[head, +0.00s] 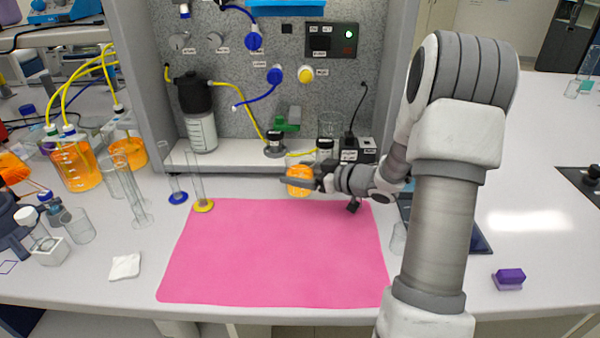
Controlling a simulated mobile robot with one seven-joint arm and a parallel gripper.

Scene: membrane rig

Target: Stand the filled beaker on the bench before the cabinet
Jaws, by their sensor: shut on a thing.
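The filled beaker (297,187) holds orange liquid and looks upright. It is just in front of the lower ledge of the cabinet (235,155), near the far edge of the pink mat (275,255). My gripper (304,183) reaches in from the right and is shut on the beaker; its dark fingers cover part of the beaker's side. I cannot tell whether the beaker's base touches the bench (130,235) or is a little above it.
A clear glass (398,238) is by my arm. A white cloth (125,267) lies front left; a purple block (510,277) is at right. The mat is clear.

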